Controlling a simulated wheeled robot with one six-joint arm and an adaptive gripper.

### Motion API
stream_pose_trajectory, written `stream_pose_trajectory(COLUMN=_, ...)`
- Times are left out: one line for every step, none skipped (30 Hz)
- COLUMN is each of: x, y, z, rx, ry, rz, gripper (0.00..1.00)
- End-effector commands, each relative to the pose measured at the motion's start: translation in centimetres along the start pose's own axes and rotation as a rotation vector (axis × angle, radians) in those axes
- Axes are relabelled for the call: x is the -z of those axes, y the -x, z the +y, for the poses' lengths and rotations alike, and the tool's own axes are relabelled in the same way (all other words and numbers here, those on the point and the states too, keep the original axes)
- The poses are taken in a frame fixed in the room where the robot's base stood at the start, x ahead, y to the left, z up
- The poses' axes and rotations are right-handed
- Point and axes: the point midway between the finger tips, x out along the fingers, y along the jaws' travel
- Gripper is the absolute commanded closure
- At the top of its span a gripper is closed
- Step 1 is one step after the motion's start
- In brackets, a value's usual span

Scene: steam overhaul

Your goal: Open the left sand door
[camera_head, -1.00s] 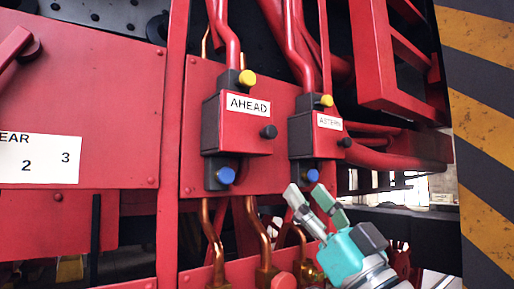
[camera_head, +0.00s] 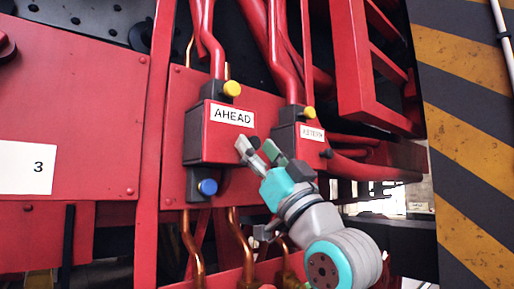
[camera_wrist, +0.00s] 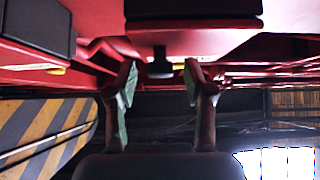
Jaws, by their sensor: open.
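No part in view is labelled as a sand door. The red box marked AHEAD (camera_head: 232,118) is on a red panel, with a yellow knob on top and a blue knob below. My gripper (camera_head: 257,150) is open at the right of this box, its fingertips covering the place of its small black knob. In the wrist view my gripper (camera_wrist: 158,90) has its two fingers apart, with a dark knob (camera_wrist: 160,68) just ahead between them. I cannot tell whether the fingers touch it.
The red box marked ASTERN (camera_head: 312,134) stands close to the right of my gripper. Copper pipes (camera_head: 193,250) run below the boxes and red pipes (camera_head: 290,50) above. A yellow-and-grey striped post (camera_head: 465,140) is at the right.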

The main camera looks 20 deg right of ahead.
Motion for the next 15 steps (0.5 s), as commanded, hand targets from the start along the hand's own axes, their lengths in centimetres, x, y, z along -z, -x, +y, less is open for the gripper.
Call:
stream_pose_trajectory(x=-0.03, y=-0.37, z=-0.02, rx=0.0, ry=-0.001, rz=-0.001, gripper=0.48)
stream_pose_trajectory(x=-0.04, y=-0.51, z=-0.02, rx=0.0, ry=-0.001, rz=-0.001, gripper=0.48)
stream_pose_trajectory(x=-0.05, y=-0.65, z=-0.03, rx=0.0, ry=-0.001, rz=-0.001, gripper=0.48)
stream_pose_trajectory(x=-0.04, y=-0.71, z=-0.03, rx=0.0, ry=-0.001, rz=-0.001, gripper=0.48)
stream_pose_trajectory(x=-0.04, y=-0.76, z=-0.03, rx=0.0, ry=-0.001, rz=-0.001, gripper=0.48)
stream_pose_trajectory(x=-0.04, y=-0.8, z=-0.03, rx=0.0, ry=-0.001, rz=0.0, gripper=0.48)
stream_pose_trajectory(x=-0.03, y=-0.81, z=-0.03, rx=0.0, ry=-0.001, rz=0.0, gripper=0.48)
stream_pose_trajectory(x=-0.03, y=-0.8, z=-0.03, rx=0.0, ry=-0.001, rz=0.0, gripper=0.48)
stream_pose_trajectory(x=-0.03, y=-0.8, z=-0.02, rx=0.0, ry=0.0, rz=0.0, gripper=0.48)
stream_pose_trajectory(x=-0.03, y=-0.79, z=-0.02, rx=0.0, ry=0.0, rz=0.0, gripper=0.48)
stream_pose_trajectory(x=-0.03, y=-0.79, z=-0.02, rx=0.0, ry=0.0, rz=0.0, gripper=0.48)
stream_pose_trajectory(x=-0.03, y=-0.79, z=-0.02, rx=0.0, ry=0.0, rz=0.0, gripper=0.48)
stream_pose_trajectory(x=-0.03, y=-0.78, z=-0.02, rx=0.0, ry=0.0, rz=0.0, gripper=0.55)
stream_pose_trajectory(x=-0.03, y=-0.78, z=-0.02, rx=0.0, ry=0.0, rz=0.0, gripper=0.63)
stream_pose_trajectory(x=-0.03, y=-0.78, z=-0.02, rx=0.0, ry=0.0, rz=0.0, gripper=0.73)
